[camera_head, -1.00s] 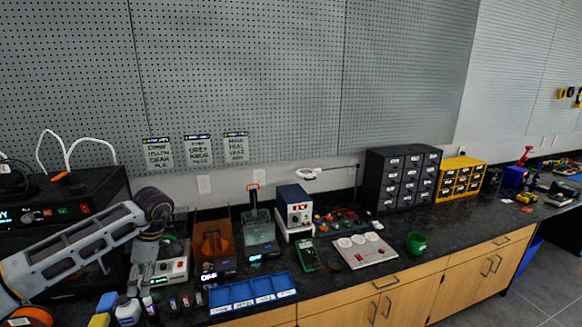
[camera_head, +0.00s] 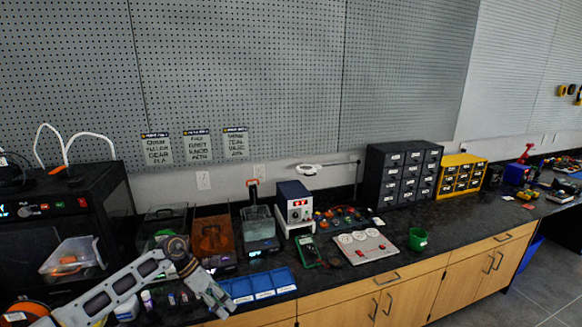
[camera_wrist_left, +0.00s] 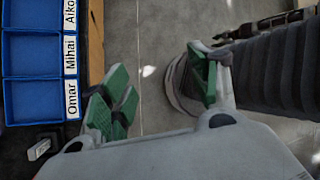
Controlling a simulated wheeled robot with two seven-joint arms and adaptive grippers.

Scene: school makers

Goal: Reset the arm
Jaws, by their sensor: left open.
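My left arm comes in from the lower left of the head view. Its gripper (camera_head: 220,304) is at the front edge of the bench, just in front of the left end of the blue divided tray (camera_head: 283,291). In the left wrist view the gripper (camera_wrist_left: 158,90) has its green-padded fingers spread apart with nothing between them. Grey floor (camera_wrist_left: 150,40) shows beyond the fingers. The blue tray, with name labels, shows at the upper left of that view (camera_wrist_left: 32,85). My right gripper is not in view.
The black bench (camera_head: 395,256) holds a power supply (camera_head: 294,203), a multimeter (camera_head: 308,252), a white panel (camera_head: 365,246), a green cup (camera_head: 418,239) and drawer cabinets (camera_head: 402,174). A black printer-like machine (camera_head: 105,188) stands at left. Floor in front is clear.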

